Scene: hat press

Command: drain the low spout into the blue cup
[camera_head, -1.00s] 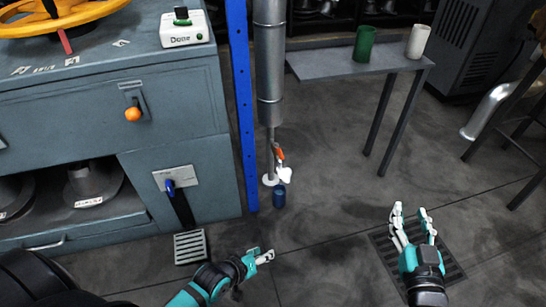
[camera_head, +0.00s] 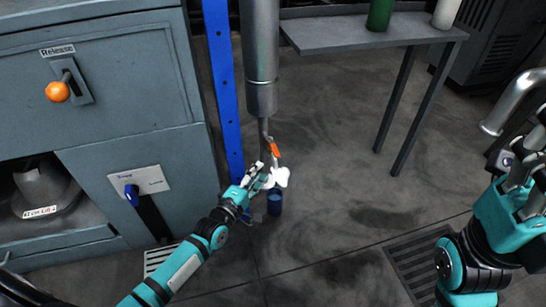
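The blue cup (camera_head: 274,204) stands upright on the floor below the low spout. The spout is at the bottom of a grey vertical pipe (camera_head: 262,60) and has a red-orange valve lever (camera_head: 274,150) and a white part (camera_head: 281,177) just above the cup. My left gripper (camera_head: 262,173) is right beside the spout's left side, level with the white part. Its fingertips overlap the spout, so whether they touch or grip it cannot be told. My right gripper (camera_head: 518,168) is raised at the right edge, far from the cup, its fingers partly seen.
A blue post (camera_head: 222,80) stands left of the pipe, next to a grey cabinet (camera_head: 140,90) with an orange knob. A grey table (camera_head: 350,33) holding a green cup (camera_head: 380,12) and a white cup (camera_head: 446,10) is behind. Open floor lies between spout and table.

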